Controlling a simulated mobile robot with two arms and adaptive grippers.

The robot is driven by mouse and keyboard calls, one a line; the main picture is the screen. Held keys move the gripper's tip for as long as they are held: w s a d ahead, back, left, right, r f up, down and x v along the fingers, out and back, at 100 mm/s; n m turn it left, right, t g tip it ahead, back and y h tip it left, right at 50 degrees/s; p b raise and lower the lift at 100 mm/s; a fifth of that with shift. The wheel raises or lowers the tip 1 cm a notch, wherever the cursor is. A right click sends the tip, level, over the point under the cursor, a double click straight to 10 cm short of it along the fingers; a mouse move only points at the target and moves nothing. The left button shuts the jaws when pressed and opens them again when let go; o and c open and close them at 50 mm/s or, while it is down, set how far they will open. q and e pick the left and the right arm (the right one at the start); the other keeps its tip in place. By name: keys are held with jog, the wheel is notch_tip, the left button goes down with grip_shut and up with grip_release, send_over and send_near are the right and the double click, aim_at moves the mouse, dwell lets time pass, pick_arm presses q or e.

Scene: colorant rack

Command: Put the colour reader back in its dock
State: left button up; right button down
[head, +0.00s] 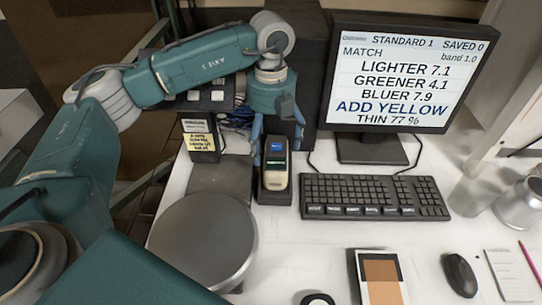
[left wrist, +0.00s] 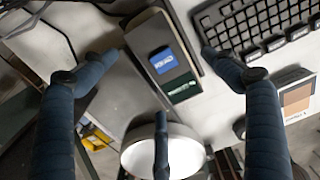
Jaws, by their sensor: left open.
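The spread fingers of the left gripper (left wrist: 160,58) stand apart from the reader there. My right gripper is not in view.
A monitor (head: 400,80) and keyboard (head: 375,197) stand to the right. A round grey plate (head: 203,240) on a scale lies in front on the left. A labelled black box (head: 199,140) stands behind it. A colour card (head: 381,280) and mouse (head: 460,275) lie at the front right.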

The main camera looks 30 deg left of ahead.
pick_arm(q)
notch_tip(320, 180, up, 7)
jog(key=shift+f+b, duration=0.1)
jog(key=shift+b, duration=0.75)
jog(key=shift+r, duration=0.25)
